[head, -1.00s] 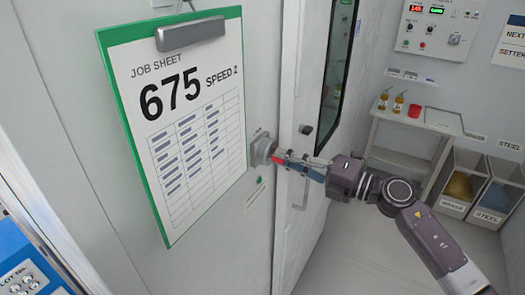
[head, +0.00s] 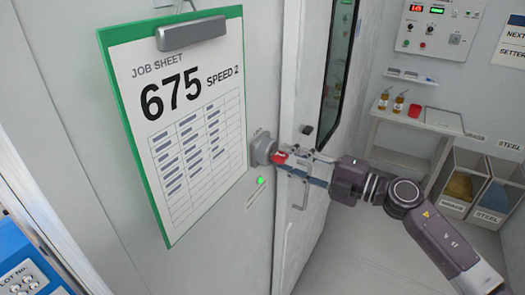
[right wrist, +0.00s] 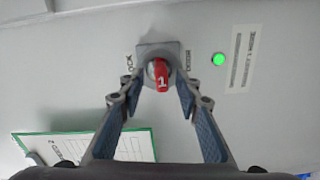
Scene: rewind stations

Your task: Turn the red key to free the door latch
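In the right wrist view the key (right wrist: 161,76) shows a white "1" and stands roughly upright, between lettering on both sides. My right gripper (head: 287,161) is at the key. In the right wrist view its fingers (right wrist: 160,88) are spread either side of the key, with gaps showing, so it looks open. A green light (head: 261,180) glows below the lock; it also shows in the wrist view (right wrist: 219,59). My left gripper is out of view.
A job sheet on a green clipboard (head: 170,231) hangs left of the lock. A door handle (head: 300,195) is just below my right gripper. A small table (head: 402,119), bins (head: 475,186) and a control panel (head: 436,30) stand farther right.

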